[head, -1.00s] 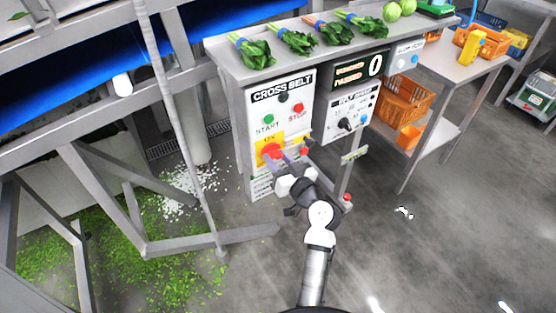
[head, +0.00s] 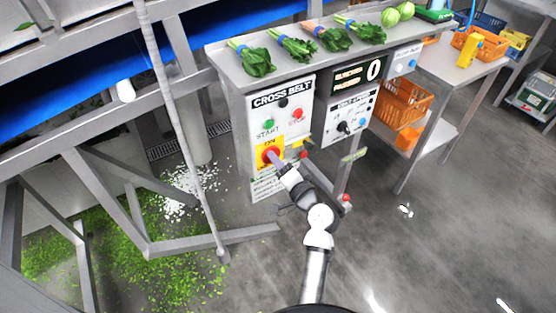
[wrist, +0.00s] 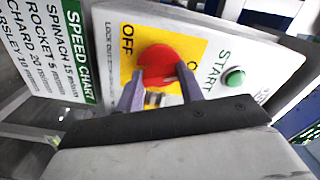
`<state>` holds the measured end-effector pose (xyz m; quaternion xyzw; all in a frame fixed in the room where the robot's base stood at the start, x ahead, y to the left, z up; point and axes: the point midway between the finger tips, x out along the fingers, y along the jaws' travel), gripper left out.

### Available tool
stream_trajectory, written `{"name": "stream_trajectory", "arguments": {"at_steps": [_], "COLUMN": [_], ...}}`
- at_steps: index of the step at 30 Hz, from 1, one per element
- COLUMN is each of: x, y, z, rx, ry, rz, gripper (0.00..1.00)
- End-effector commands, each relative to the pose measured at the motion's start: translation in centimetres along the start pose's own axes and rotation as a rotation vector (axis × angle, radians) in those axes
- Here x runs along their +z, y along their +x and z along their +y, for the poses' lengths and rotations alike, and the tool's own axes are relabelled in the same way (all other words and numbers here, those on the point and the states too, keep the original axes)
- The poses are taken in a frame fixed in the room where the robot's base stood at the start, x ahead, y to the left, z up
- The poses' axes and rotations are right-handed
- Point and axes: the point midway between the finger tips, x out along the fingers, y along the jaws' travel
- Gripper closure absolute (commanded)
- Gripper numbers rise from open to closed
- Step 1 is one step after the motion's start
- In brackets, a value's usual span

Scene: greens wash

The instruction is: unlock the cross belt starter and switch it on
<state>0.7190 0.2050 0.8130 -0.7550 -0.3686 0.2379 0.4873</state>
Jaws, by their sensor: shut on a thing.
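The cross belt starter (head: 283,125) is a white panel under the grey bench. Its red rotary knob (head: 270,154) sits on a yellow plate, with the green START button (head: 268,124) and red STOP button (head: 298,114) above. My gripper (head: 275,159) is at the knob. In the wrist view, my purple fingers (wrist: 161,88) are shut on the red knob (wrist: 157,62), one on each side, between the OFF and partly covered ON labels. A small silver piece (wrist: 154,98) shows between the fingers. A small red item (head: 304,154) is at the panel's right edge; I cannot tell whether it is a padlock.
Bunches of greens (head: 297,47) lie on the bench top (head: 225,62). The belt speed panel (head: 350,118) is to the right. A side table (head: 450,68) with orange crates stands further right. Frame bars (head: 200,150) and spilled leaves are at left.

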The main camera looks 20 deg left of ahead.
Motion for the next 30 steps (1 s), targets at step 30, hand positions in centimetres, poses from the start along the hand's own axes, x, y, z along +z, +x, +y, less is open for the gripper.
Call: {"name": "stream_trajectory", "arguments": {"at_steps": [30], "x": [-0.05], "y": [-0.07], "z": [0.10], "rx": [0.001], "ry": [0.443], "rz": [0.001], "gripper": [0.85]}}
